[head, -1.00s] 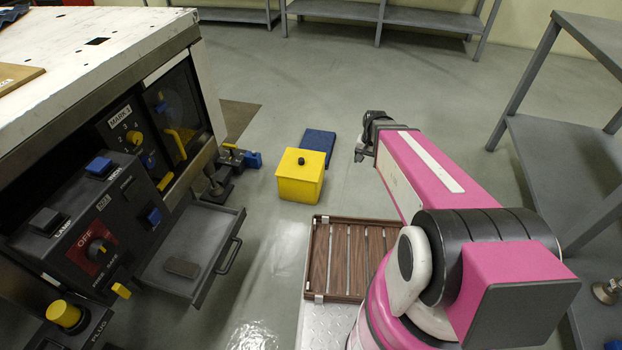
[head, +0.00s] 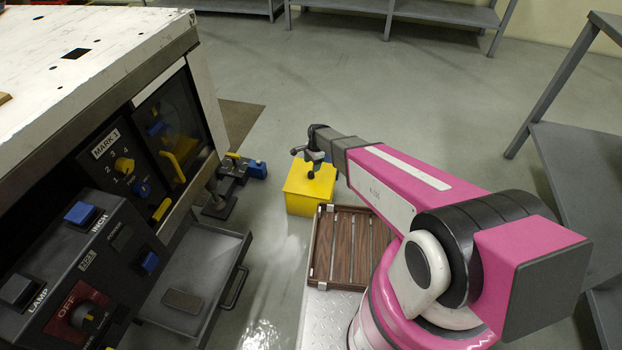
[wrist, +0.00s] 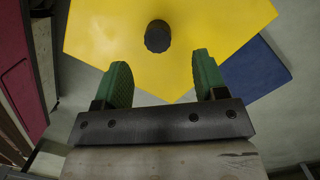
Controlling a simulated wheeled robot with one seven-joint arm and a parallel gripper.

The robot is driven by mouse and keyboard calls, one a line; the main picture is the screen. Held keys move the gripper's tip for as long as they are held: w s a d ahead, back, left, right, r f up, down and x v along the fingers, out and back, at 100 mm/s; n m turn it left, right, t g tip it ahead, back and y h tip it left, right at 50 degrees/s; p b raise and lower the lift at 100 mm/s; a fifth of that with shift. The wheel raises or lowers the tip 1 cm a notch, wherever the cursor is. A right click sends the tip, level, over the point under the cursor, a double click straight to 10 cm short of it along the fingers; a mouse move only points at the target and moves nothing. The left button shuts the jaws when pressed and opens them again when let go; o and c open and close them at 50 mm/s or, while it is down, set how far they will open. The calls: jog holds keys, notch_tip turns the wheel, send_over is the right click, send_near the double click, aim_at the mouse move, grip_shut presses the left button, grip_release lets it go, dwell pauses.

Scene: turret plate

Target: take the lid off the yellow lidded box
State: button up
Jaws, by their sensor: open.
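The yellow lidded box (head: 302,200) stands on the floor in the head view, partly hidden by my gripper. Its yellow lid (wrist: 205,30) fills the upper middle of the wrist view and has a round black knob (wrist: 158,36) near its middle. My gripper (wrist: 160,82) is open, with its two green fingers spread apart and nothing between them. In the head view my gripper (head: 312,168) is over the lid. In the wrist view the knob lies beyond the fingertips, a little above the gap between them. The exact height above the lid is unclear.
A blue flat panel (wrist: 255,70) lies beside the box in the wrist view. A brown slatted tray (head: 345,285) is in front of the box. On the left stand a control bench with an open grey drawer (head: 195,285) and a blue-ended clamp (head: 240,170). Grey shelving is at right.

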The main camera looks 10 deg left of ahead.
aim_at(311, 173)
jog(key=f, duration=0.6)
jog(key=shift+s+a+f, duration=0.2)
jog(key=shift+s, duration=0.15)
jog(key=c, duration=1.1)
jog(key=shift+r, duration=0.1)
jog(key=shift+c, duration=0.2)
